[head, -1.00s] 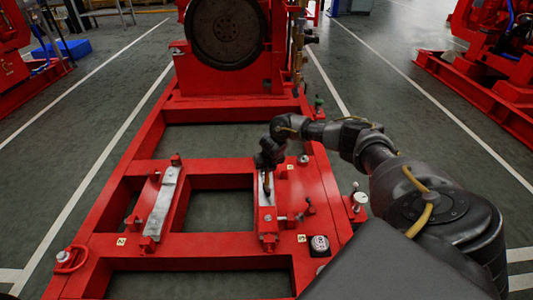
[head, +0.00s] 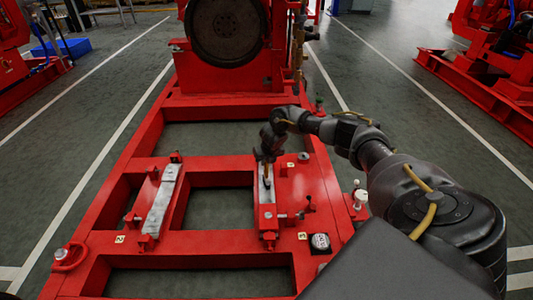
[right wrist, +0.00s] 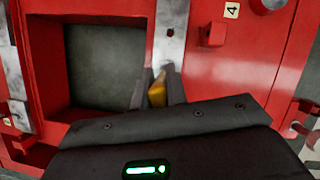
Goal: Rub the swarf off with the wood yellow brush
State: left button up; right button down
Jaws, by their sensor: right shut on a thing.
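My right gripper (head: 267,157) is shut on the wood yellow brush (head: 266,172), whose handle points down over the right metal pad (head: 266,214) of the red frame. In the right wrist view the brush (right wrist: 157,92) shows as a yellow-orange piece between the two dark fingers (right wrist: 156,88). The brush's lower end is hidden or too small to make out, so I cannot tell whether it touches the pad. I cannot make out swarf on the pad. My left gripper is not in view.
A second metal pad (head: 161,202) lies on the frame's left side. Small bolts and blocks stand beside both pads, with a round gauge-like part (head: 320,242) at lower right. The red engine mount with a dark flywheel (head: 230,30) stands behind. Openings gap between the beams.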

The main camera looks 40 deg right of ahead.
jog(key=shift+w, duration=0.1)
jog(key=shift+w+d+f+b, duration=0.1)
jog(key=shift+w+d+b, duration=0.15)
jog(key=shift+b, duration=0.15)
jog(key=shift+w+d, duration=0.1)
jog(key=shift+w, duration=0.05)
jog(key=shift+w+d+b, duration=0.6)
jog(key=shift+w+b, duration=0.05)
jog(key=shift+b, duration=0.1)
